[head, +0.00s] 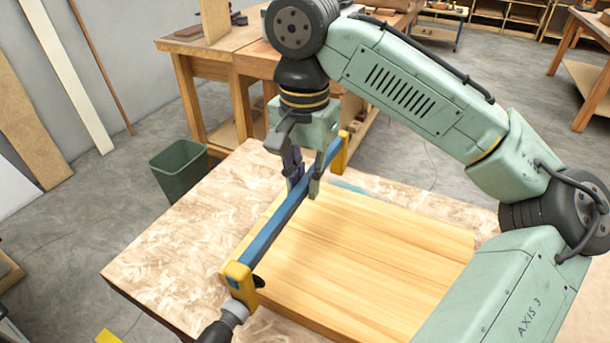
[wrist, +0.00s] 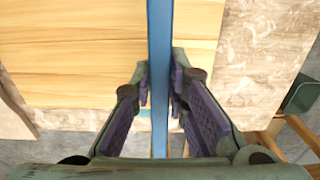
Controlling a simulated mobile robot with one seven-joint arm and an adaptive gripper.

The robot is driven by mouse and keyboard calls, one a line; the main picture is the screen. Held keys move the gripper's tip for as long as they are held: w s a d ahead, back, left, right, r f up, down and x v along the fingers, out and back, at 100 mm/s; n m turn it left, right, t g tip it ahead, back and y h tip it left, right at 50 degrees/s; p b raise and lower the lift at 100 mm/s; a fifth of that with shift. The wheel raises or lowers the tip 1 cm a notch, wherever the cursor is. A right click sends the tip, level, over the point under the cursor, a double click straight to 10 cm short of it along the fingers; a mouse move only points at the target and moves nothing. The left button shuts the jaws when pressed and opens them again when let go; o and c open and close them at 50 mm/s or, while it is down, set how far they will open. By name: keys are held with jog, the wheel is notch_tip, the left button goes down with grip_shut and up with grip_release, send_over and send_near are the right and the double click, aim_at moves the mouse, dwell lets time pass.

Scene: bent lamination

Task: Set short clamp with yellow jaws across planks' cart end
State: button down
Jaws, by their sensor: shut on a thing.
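The clamp (head: 275,225) has a blue bar and yellow jaws. The near jaw (head: 238,280) sits at the planks' near left corner, with a dark handle beyond it. The far jaw (head: 341,152) shows behind my gripper. My gripper (head: 303,185) is shut on the blue bar near its middle. The bar also shows between my fingers (wrist: 158,85) in the wrist view. The light wooden planks (head: 375,255) lie flat side by side on the table. The bar runs along over their left end. I cannot tell whether the jaws touch the planks.
The mottled table top (head: 180,240) is bare to the left of the planks. A green bin (head: 180,170) stands on the floor behind it. A wooden workbench (head: 225,65) stands at the back, behind my arm.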

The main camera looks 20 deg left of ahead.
jog(key=shift+f+b, duration=0.55)
jog(key=shift+f, duration=0.9)
jog(key=shift+f+b, duration=0.7)
jog(key=shift+f, duration=1.2)
jog(key=c, duration=1.5)
grip_release()
notch_tip(320, 180, up, 12)
jog(key=shift+r, duration=0.1)
jog(key=shift+p, duration=0.3)
